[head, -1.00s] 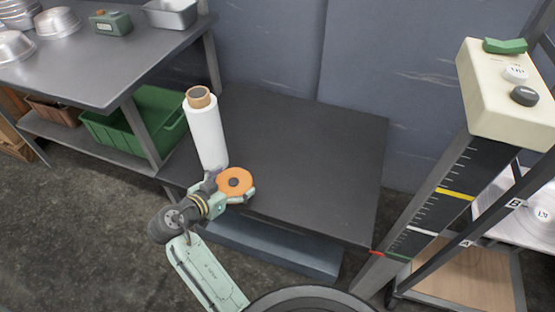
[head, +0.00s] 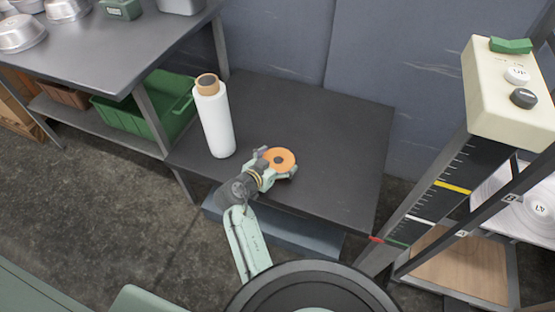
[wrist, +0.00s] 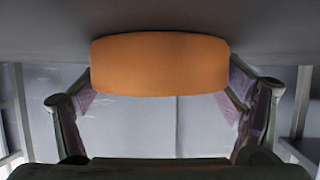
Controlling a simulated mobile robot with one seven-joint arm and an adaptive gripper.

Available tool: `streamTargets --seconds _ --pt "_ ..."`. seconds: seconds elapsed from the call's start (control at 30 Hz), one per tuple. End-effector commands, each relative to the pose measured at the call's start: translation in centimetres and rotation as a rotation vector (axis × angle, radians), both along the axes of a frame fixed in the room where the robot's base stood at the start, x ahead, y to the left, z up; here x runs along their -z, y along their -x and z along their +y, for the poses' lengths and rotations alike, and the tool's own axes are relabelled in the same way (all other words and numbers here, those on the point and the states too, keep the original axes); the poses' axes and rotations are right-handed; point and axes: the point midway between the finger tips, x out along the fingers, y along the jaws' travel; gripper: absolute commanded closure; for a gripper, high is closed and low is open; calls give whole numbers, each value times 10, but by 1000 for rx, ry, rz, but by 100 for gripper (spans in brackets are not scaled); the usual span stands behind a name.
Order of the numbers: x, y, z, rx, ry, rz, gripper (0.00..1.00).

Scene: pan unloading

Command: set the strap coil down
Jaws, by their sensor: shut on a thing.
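The strap coil (head: 285,155) is an orange ring with a dark centre hole. It lies flat in my gripper (head: 278,164), over the front middle of the low dark platform (head: 320,115). In the wrist view the orange coil (wrist: 160,64) sits between the two fingers (wrist: 163,90), whose pads touch its left and right sides. My gripper is shut on the coil. I cannot tell whether the coil touches the platform's surface.
A white wrapped roll (head: 216,125) stands upright on the platform to the left. A grey bench (head: 100,55) with metal pans is at the upper left, a green bin (head: 145,112) beneath it. A control post (head: 510,95) stands at the right. The platform's back right is clear.

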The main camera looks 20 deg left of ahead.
Motion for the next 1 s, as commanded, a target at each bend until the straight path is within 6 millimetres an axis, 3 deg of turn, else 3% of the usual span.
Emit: streamTargets --seconds 0.1,0.13,0.3,0.73,1.0 --pt "-1 0 0 0 -1 -1 49" --pt "0 0 0 0 0 0 12" --pt "0 0 0 1 0 0 0" --pt "-3 5 2 -1 0 -1 0" --pt "-23 49 12 -1 -2 -1 0"
